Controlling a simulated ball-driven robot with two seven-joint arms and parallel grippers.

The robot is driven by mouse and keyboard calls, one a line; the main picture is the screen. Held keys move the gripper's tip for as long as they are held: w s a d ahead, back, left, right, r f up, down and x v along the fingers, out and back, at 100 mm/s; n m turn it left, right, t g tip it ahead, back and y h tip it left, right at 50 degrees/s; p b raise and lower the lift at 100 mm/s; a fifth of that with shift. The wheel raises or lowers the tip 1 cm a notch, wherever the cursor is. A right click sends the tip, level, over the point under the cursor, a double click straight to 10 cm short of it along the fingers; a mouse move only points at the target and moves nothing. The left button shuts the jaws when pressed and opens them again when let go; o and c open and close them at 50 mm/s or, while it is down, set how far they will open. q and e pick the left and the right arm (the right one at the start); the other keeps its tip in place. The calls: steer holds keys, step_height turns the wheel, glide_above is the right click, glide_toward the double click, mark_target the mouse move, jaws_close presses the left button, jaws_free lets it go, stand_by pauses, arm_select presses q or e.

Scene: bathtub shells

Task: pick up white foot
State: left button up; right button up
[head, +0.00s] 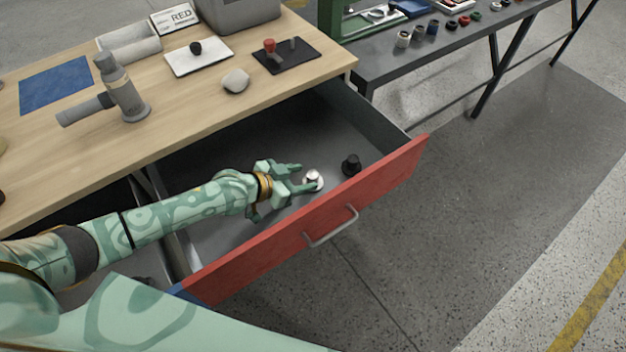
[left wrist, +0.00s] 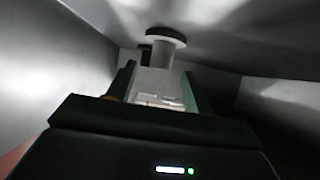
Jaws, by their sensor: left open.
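The white foot (head: 314,177) stands on the floor of the open drawer. My left gripper (head: 306,177) is inside the drawer, its jaws apart, with the fingertips close to the white foot. In the left wrist view the white foot (left wrist: 166,40) shows as a pale stem with a wider disc, just beyond and between the two open fingers (left wrist: 157,82). I cannot tell whether a finger touches it. My right gripper is not in view.
A black foot (head: 351,165) stands to the right in the drawer. The red drawer front (head: 370,195) and grey side walls enclose the gripper. The wooden worktop (head: 190,105) lies behind, with a grey cylindrical tool (head: 122,90) and a pale stone-like piece (head: 236,81).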

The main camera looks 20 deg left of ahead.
arm_select(q)
steer(key=shift+x, duration=0.75)
steer(key=shift+w+d+f, duration=0.15)
steer(key=shift+w+f, duration=0.05)
steer(key=shift+w, duration=0.05)
steer(key=c, duration=1.1)
steer(key=shift+r, duration=0.1)
